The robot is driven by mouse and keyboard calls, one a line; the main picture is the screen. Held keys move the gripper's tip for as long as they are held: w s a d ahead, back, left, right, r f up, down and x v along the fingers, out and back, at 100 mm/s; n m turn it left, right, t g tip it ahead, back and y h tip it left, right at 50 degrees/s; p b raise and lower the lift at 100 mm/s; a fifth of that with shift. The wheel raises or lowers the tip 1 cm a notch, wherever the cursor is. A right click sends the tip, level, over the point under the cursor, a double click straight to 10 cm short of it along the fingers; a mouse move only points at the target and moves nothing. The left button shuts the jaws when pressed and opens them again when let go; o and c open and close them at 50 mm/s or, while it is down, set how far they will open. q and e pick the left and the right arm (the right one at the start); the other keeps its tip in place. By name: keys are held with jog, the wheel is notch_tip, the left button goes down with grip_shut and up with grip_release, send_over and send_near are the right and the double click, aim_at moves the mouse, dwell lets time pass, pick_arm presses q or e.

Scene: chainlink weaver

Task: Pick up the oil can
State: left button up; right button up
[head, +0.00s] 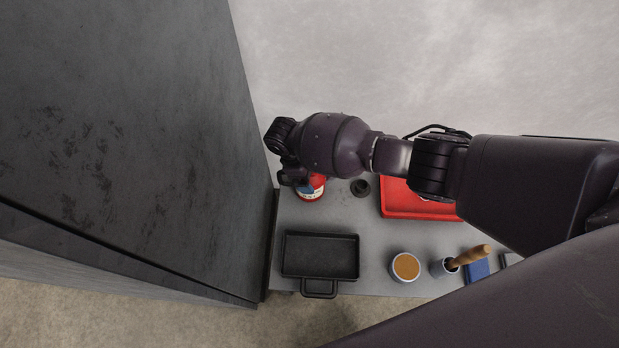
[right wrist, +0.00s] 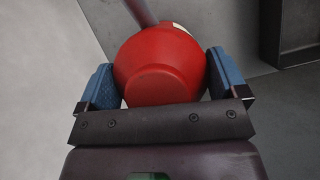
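The oil can (head: 316,182) is red with a pale and blue label and shows in the head view below my right gripper (head: 287,178), partly hidden by it. In the right wrist view the oil can (right wrist: 160,65) fills the space between the blue finger pads of the right gripper (right wrist: 163,85). Both pads appear to touch its sides. A grey spout runs toward the top edge there, and a flat round red face points at the camera. I cannot tell whether the can is clear of the table. My left gripper is not in view.
The grey table (head: 378,243) holds a black tray (head: 320,257), a small dark round object (head: 360,187), a red tray (head: 395,211), a cup with an orange-brown top (head: 405,266) and a cup with a wooden-handled tool (head: 470,256). A tall dark cabinet (head: 120,130) stands close on the left.

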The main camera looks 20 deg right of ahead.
jog(key=c, duration=0.7)
jog(key=shift+c, duration=0.2)
